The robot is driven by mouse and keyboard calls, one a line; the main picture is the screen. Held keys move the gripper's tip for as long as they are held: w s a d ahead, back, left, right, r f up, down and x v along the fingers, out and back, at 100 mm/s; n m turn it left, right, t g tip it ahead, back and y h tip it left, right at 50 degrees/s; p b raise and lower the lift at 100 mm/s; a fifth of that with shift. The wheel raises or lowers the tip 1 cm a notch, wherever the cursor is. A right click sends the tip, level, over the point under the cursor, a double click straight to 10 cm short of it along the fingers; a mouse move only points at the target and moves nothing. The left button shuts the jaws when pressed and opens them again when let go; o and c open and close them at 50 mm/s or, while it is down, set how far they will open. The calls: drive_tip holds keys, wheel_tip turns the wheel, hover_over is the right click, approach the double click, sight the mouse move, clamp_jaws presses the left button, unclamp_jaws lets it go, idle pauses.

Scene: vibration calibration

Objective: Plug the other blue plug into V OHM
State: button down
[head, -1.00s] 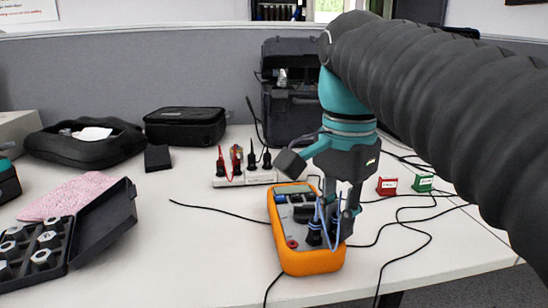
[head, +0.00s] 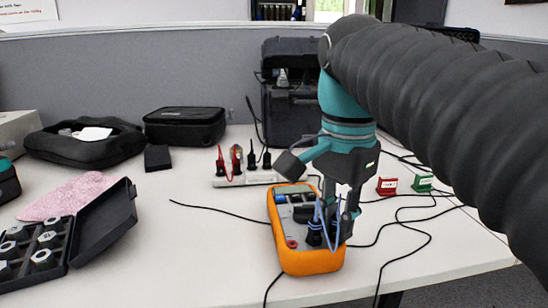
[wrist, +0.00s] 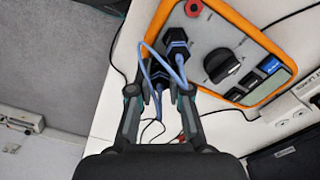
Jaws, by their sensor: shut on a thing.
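The orange multimeter (head: 310,262) lies on the table, its sockets toward the near end. It also shows in the wrist view (wrist: 208,52), with a dark rotary knob and a red socket (wrist: 193,8). One dark-bodied plug with a blue lead (wrist: 177,41) stands upright in a socket near the middle. My gripper (head: 345,208) points down over the meter's right near side. In the wrist view my gripper (wrist: 158,90) is shut on the other blue plug (wrist: 155,76), at the meter's edge. The fingers and looping blue lead partly hide its tip, so I cannot tell whether it is seated.
A power strip (head: 245,180) with red and black plugs stands behind the meter. Red (head: 387,186) and green (head: 423,183) blocks sit to the right among loose black cables. An open black case (head: 100,225) of weights lies left. The table between case and meter is mostly clear.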

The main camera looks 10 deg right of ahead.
drive_tip(key=shift+f, duration=0.1)
drive_tip(key=c, duration=1)
unclamp_jaws()
drive_tip(key=shift+r+p, duration=2.4)
drive_tip(key=shift+r, duration=0.15)
